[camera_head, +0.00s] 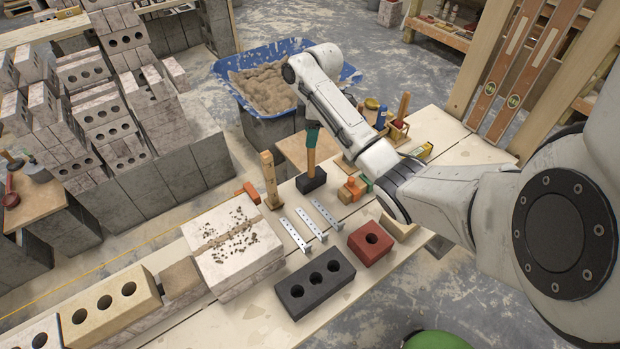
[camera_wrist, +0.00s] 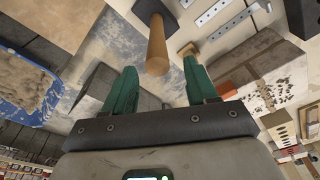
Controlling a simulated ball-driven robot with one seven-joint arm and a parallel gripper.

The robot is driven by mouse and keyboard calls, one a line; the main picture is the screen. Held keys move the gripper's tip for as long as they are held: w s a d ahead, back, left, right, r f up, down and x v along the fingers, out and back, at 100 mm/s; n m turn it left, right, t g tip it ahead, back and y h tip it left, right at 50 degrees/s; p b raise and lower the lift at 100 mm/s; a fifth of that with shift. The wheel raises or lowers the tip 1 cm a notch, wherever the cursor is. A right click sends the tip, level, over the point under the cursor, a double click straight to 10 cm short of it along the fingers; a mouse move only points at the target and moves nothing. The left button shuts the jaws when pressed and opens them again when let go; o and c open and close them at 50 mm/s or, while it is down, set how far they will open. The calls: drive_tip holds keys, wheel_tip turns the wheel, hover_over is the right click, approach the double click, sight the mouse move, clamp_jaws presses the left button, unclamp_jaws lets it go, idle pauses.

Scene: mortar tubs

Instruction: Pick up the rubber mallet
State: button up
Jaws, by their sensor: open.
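The rubber mallet stands on its black head (camera_head: 311,181) on the pale bench, with its wooden handle (camera_head: 310,158) pointing up. My gripper (camera_head: 312,128) is above the mallet, pointing down at the handle's upper end. Its green fingers are open in the wrist view (camera_wrist: 160,76), one on each side of the handle's line. I see gaps beside the handle there; the head view does not clearly show how far the fingers overlap it.
A wooden tool (camera_head: 269,175) stands left of the mallet. Orange-and-green pieces (camera_head: 352,189) lie to its right. Metal brackets (camera_head: 304,225), a dark brick (camera_head: 314,285) and a red brick (camera_head: 370,243) lie in front. A blue tub (camera_head: 230,85) of mortar is behind.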

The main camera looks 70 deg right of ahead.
hover_over(311, 162)
drive_tip(key=d, duration=0.1)
drive_tip(key=shift+f, duration=2.95)
drive_tip(key=shift+w, duration=0.3)
drive_tip(key=shift+c, duration=0.2)
drive_tip(key=shift+d, duration=0.1)
clamp_jaws()
